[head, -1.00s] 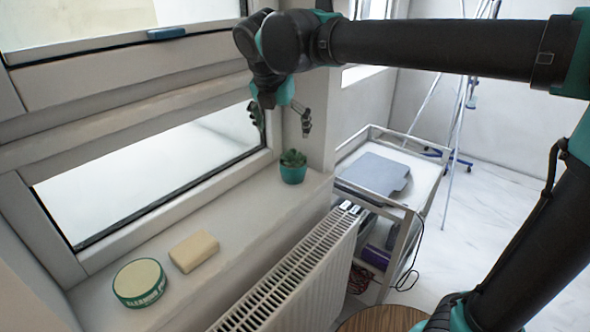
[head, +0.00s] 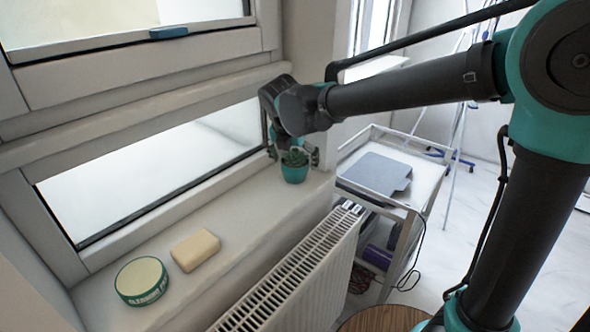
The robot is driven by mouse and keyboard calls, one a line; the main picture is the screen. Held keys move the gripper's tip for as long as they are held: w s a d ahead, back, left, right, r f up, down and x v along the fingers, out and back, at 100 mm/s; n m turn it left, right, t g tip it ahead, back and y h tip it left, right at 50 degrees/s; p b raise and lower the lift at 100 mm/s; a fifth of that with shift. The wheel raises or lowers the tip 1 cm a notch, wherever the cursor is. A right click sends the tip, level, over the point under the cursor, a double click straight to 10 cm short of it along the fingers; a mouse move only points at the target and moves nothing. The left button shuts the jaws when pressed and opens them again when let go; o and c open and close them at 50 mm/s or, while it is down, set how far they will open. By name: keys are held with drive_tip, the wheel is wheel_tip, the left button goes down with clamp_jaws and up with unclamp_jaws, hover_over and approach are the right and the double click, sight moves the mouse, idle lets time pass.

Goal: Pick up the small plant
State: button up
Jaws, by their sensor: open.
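The small plant (head: 295,172) is a green succulent in a teal pot, standing upright at the far right end of the white window sill. My gripper (head: 294,157) is open and points down right over the plant, with a finger on each side of its leaves. The wrist hides part of the view from above, and I cannot tell whether the fingers touch the plant.
A round green-and-cream tin (head: 141,281) and a beige block (head: 195,250) lie on the sill (head: 240,217) at the near left. The window frame (head: 130,165) rises behind the sill. A white radiator (head: 300,268) is below, and a cart (head: 392,175) stands to the right.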

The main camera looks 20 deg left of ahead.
drive_tip(key=shift+x, duration=0.9)
drive_tip(key=c, duration=1.5)
drive_tip(key=shift+r, duration=0.1)
drive_tip(key=shift+c, duration=0.2)
